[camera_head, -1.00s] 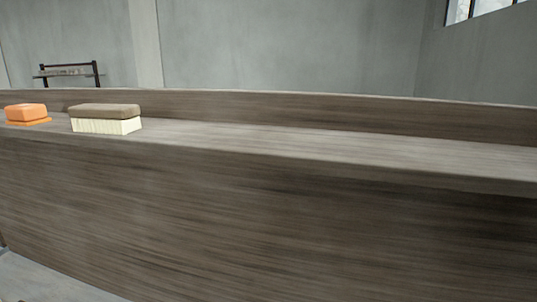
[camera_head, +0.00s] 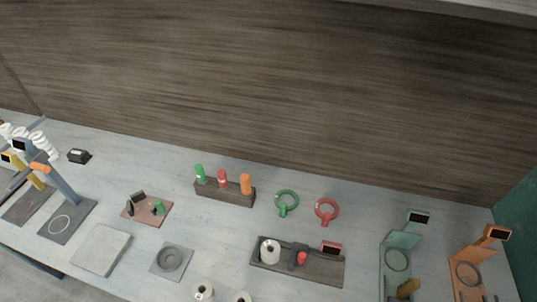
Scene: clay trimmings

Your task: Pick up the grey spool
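Pale grey-white spools show in several places, and I cannot tell by colour which one is the grey spool. One pale spool (camera_head: 268,251) stands in the left part of a dark tray (camera_head: 318,271). Another pale spool (camera_head: 203,290) stands at the bottom edge of the view, with a second pale round piece (camera_head: 242,297) beside it, cut off by the frame. Neither of my grippers shows in the head view.
The light table (camera_head: 215,237) also holds a rack (camera_head: 222,191) of coloured bottles, a green ring (camera_head: 287,198), a red ring (camera_head: 327,208), a square slab (camera_head: 101,249), a dish (camera_head: 171,261), stands at left, and green (camera_head: 397,262) and orange devices at right. A wooden panel rises behind.

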